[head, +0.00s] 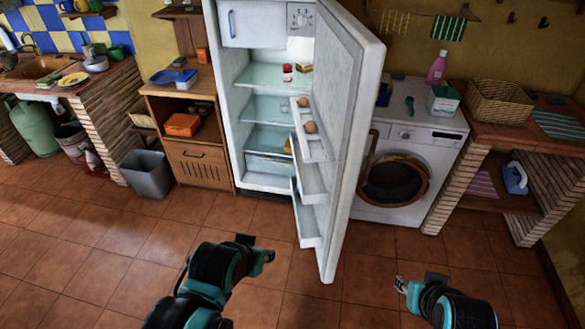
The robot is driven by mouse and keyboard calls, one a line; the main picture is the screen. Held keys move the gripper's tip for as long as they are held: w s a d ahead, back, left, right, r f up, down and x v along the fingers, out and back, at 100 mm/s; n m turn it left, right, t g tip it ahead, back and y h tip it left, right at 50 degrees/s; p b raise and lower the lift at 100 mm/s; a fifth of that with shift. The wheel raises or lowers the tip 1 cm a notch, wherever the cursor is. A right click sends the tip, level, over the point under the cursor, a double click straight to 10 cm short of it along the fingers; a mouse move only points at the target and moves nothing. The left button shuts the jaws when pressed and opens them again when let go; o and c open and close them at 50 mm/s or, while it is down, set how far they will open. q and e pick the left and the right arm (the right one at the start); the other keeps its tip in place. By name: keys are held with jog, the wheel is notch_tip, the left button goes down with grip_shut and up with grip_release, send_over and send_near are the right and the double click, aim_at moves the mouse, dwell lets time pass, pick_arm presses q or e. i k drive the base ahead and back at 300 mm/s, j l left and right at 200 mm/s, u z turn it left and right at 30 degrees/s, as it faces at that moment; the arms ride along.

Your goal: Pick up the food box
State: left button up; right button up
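An orange box (182,124) with a lid sits on the open shelf of the wooden cabinet left of the fridge; it looks like a food box. A small yellowish packet (305,67) lies on the fridge's upper shelf beside a red jar (287,72); I cannot tell whether it is a box. My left gripper (257,249) is low in front of the fridge, apart from everything, with its fingers spread and empty. My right gripper (418,283) is low in front of the washing machine, also spread and empty.
The fridge door (348,130) stands open, jutting between my two arms. A grey bin (148,174) stands beside the cabinet (200,166). The washing machine (405,170) carries a green-and-white box (443,103) and pink bottle (437,68). The tiled floor ahead is clear.

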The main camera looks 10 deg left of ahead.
aim_at(180, 86)
jog(key=i+l+u, duration=0.15)
jog(key=l+u, duration=0.2)
jog(key=i+l+u, duration=0.1)
jog(key=l+u, duration=0.2)
jog(key=i+l+u, duration=0.1)
jog(key=l+u, duration=0.25)
jog(key=k+l, duration=0.1)
jog(key=l, duration=0.8)
jog(key=k+l+u, duration=0.1)
jog(key=l, duration=0.3)
jog(key=k, duration=0.3)
jog(key=i+j+u, duration=0.2)
jog(key=j, duration=0.15)
jog(key=i+j+u, duration=0.2)
jog(key=j, duration=0.2)
jog(key=i+j+u, duration=0.55)
jog(key=i+j, duration=0.15)
jog(key=i+j+u, duration=0.35)
jog(key=i, duration=0.3)
jog(key=i+z, duration=0.75)
jog(key=i, duration=0.15)
jog(key=i+j+z, duration=0.35)
jog(key=i+z, duration=0.8)
jog(key=i+j+z, duration=0.15)
jog(key=i+z, duration=0.25)
jog(key=i+j+z, duration=0.25)
jog(key=z, duration=0.15)
